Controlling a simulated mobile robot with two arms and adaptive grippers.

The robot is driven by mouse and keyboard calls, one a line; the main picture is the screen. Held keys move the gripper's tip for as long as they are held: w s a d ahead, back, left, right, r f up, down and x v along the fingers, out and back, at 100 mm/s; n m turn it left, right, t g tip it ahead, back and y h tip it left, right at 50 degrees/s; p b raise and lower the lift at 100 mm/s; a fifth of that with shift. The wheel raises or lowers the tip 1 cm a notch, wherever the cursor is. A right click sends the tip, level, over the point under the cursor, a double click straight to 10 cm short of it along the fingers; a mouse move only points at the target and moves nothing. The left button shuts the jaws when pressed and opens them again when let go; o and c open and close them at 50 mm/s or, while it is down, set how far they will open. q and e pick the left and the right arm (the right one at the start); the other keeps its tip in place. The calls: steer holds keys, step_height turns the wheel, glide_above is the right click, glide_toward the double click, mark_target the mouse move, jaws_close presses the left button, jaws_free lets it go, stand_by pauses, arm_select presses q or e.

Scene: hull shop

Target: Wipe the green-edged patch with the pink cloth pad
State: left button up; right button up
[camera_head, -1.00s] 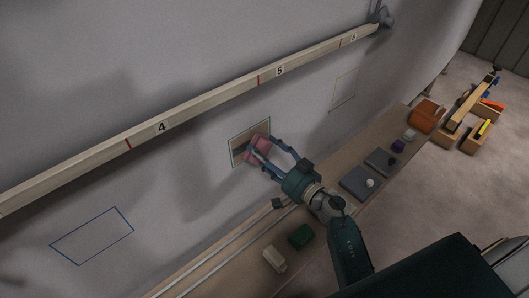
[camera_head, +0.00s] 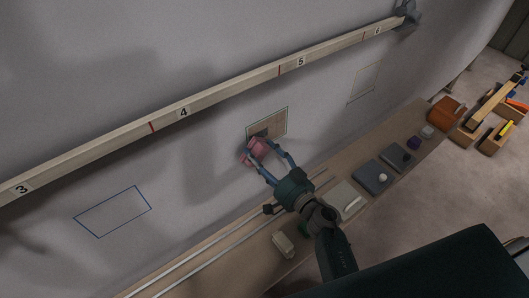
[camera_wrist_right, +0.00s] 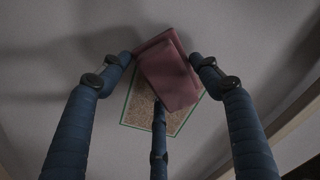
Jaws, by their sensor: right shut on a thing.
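The green-edged patch (camera_head: 275,124) is a brownish, speckled rectangle on the grey wall, with a darker area at its lower left. My right gripper (camera_head: 268,160) is shut on the pink cloth pad (camera_head: 257,149) and holds it at the patch's lower-left corner. In the right wrist view the pad (camera_wrist_right: 170,72) is tilted between the fingers of the gripper (camera_wrist_right: 164,75) and covers part of the patch (camera_wrist_right: 180,120). I cannot tell whether the pad touches the wall. My left gripper is not in view.
A numbered wooden rail (camera_head: 215,101) crosses the wall above the patch. A blue outline (camera_head: 113,212) and a faint outline (camera_head: 366,82) flank it. Below, a shelf (camera_head: 330,180) bears a pale block (camera_head: 283,245), grey plates (camera_head: 371,178) and an orange box (camera_head: 445,113).

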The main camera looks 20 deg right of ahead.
steer(key=shift+x, duration=0.9)
steer(key=shift+d, duration=0.15)
stand_by(0.4)
